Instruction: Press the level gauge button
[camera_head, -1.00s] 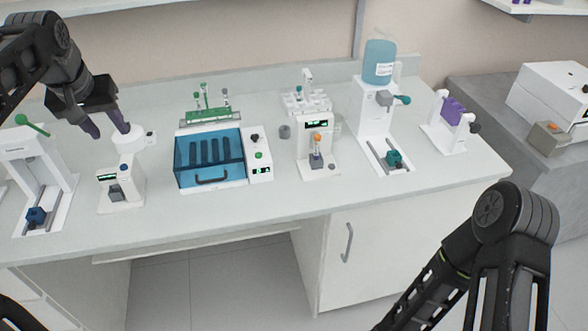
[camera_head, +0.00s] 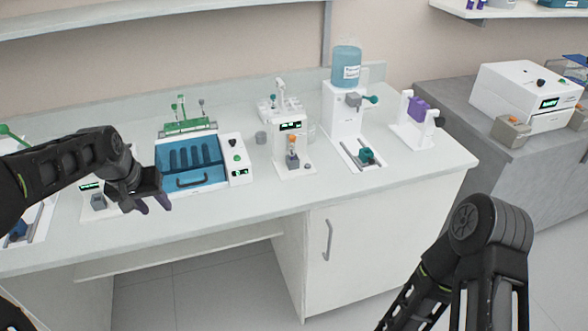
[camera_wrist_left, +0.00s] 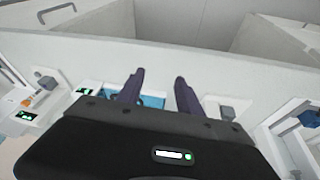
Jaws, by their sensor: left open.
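The other (camera_head: 92,203) stands at the left, partly behind my left arm, with a grey block. My right gripper is out of view.
The blue-lidded box (camera_head: 190,163) has a control panel (camera_head: 237,158) on its right. A bottle dispenser (camera_head: 345,110) and a purple-block stand (camera_head: 415,115) are farther right. Another stand (camera_head: 30,225) is at far left. The bench front (camera_head: 240,205) is clear.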

